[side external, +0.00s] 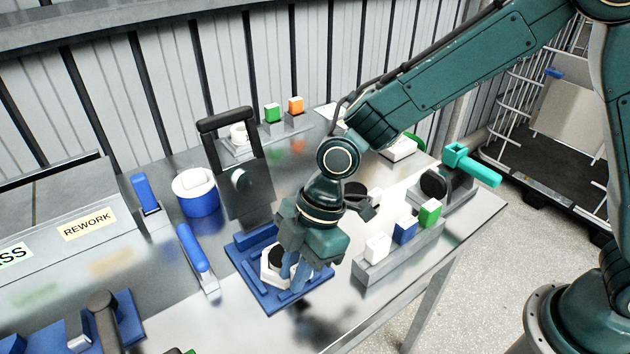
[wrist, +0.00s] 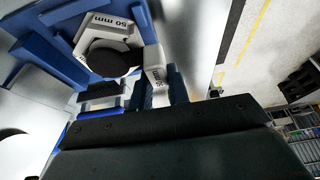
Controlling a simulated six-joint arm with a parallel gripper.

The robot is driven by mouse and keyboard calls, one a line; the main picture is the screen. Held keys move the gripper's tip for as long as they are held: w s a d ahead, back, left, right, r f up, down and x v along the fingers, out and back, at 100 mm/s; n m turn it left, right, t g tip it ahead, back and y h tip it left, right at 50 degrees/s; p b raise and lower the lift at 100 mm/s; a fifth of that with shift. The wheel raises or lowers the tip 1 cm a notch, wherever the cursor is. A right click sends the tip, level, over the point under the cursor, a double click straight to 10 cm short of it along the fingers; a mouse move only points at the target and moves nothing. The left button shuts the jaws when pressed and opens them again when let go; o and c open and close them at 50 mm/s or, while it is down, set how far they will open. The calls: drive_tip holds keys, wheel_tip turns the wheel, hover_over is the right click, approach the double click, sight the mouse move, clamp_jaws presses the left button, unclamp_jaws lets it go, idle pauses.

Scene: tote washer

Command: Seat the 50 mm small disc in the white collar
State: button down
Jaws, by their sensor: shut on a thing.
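The white collar (side external: 267,276) stands on a blue fixture (side external: 258,290) at the middle of the table; the wrist view shows it (wrist: 101,22) with a "50 mm" label. The black small disc (side external: 278,260) is at the collar's opening, and shows as a dark round face in the wrist view (wrist: 112,59). My gripper (side external: 293,273) points down over the fixture, shut on the disc. Its fingers hide part of the disc and collar. I cannot tell whether the disc is inside the collar or just above it.
An upright grey plate with a dark handle (side external: 245,180) stands behind the fixture. A blue-and-white round tub (side external: 197,194) and a blue-handled tool (side external: 195,252) are to the left. A grey rack (side external: 400,250) with coloured blocks is close on the right.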

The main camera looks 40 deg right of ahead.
drive_tip(key=shift+f, duration=0.15)
drive_tip(key=shift+f, duration=0.3)
drive_tip(key=shift+f, duration=0.15)
idle(1.3)
drive_tip(key=c, duration=1.3)
unclamp_jaws()
drive_tip(key=shift+o, duration=0.7)
drive_tip(key=o, duration=0.5)
drive_tip(key=shift+c, duration=0.2)
